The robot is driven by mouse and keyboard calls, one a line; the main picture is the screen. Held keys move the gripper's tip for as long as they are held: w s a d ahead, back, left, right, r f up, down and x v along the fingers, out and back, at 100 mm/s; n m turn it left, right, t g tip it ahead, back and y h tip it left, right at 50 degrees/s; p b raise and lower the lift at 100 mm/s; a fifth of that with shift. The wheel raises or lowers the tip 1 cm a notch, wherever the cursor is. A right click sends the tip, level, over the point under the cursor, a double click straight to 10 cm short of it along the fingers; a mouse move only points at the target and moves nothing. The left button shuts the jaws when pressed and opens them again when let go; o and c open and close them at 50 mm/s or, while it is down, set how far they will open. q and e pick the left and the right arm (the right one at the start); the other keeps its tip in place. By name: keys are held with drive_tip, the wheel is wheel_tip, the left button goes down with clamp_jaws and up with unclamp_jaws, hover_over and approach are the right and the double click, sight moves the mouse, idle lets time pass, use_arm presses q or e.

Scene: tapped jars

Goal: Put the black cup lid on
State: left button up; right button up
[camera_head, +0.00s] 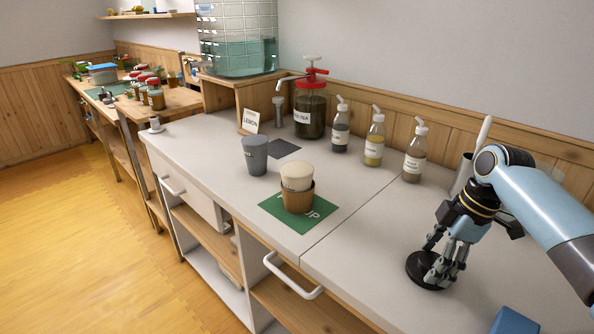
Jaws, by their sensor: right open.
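The black cup lid (418,268) is a round dark disc on the right part of the pale counter. My right gripper (442,268) points down over it, its fingers open at the lid's right side; I cannot tell whether they touch it. A cup with a brown sleeve (298,201) and a pale, domed top (297,175) stands upright on a green mat (322,208), left of the lid. No black lid is on this cup. My left gripper is not in view.
A grey cup (255,156) stands behind the sleeved cup. Several pump bottles (374,145) and a red-topped jar (310,112) line the back. A blue object (515,322) lies at the front right. The counter between cup and lid is clear.

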idle(0.4)
drive_tip(key=shift+p, duration=0.3)
drive_tip(key=shift+s+f, duration=0.1)
drive_tip(key=c, duration=1)
drive_tip(key=shift+c, duration=0.3)
drive_tip(key=shift+s, duration=0.1)
